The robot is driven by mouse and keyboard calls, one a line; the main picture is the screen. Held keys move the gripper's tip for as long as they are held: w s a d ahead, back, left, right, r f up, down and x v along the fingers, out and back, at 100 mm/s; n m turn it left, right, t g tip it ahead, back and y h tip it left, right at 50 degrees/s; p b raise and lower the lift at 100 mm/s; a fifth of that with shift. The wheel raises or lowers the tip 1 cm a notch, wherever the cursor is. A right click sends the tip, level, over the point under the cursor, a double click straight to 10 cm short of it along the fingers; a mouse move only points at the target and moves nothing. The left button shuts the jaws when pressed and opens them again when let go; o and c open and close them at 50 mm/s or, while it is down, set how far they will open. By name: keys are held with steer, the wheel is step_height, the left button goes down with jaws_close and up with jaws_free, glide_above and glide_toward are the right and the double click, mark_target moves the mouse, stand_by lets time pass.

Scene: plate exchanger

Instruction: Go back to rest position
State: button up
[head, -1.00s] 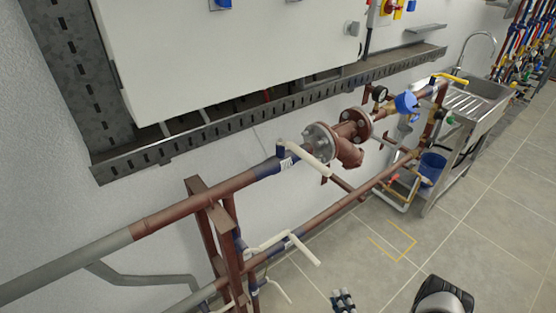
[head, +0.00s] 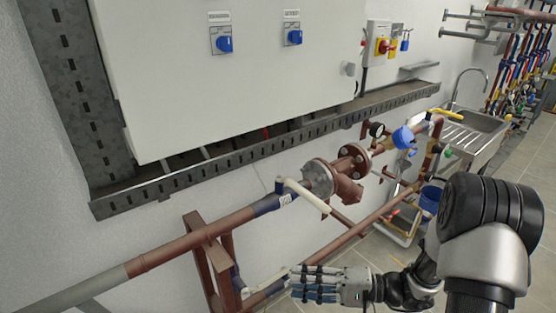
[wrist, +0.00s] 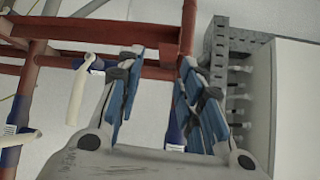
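My gripper (head: 303,283) is in the lower middle of the head view, its fingers pointing left. In the wrist view my gripper (wrist: 160,62) has its blue-padded fingers apart, with nothing held between them. In the head view it appears in front of the lower brown pipe (head: 346,237), near a pale valve lever (head: 268,281). I cannot tell the exact distance.
A brown upper pipe (head: 187,239) carries a flanged valve (head: 343,180) and a long pale lever (head: 306,197). A white cabinet (head: 230,95) hangs above a slotted metal tray (head: 240,150). A sink (head: 470,125) stands at the right. Some tiled floor is clear.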

steer(key=s+a+r+n+g+h, duration=0.1)
steer(key=s+r+n+g+h, duration=0.15)
steer(key=s+r+h, duration=0.35)
steer(key=s+r+n+g+h, duration=0.2)
steer(key=s+r+g+h, duration=0.15)
steer(key=s, duration=0.45)
steer(key=s+d+r+t+h, duration=0.5)
steer(key=d+r+t+h, duration=0.1)
steer(key=d, duration=0.3)
steer(key=shift+r+m+t+h, duration=0.25)
steer(key=shift+m+t+h, duration=0.25)
steer(key=shift+t, duration=0.3)
steer(key=shift+s, duration=0.1)
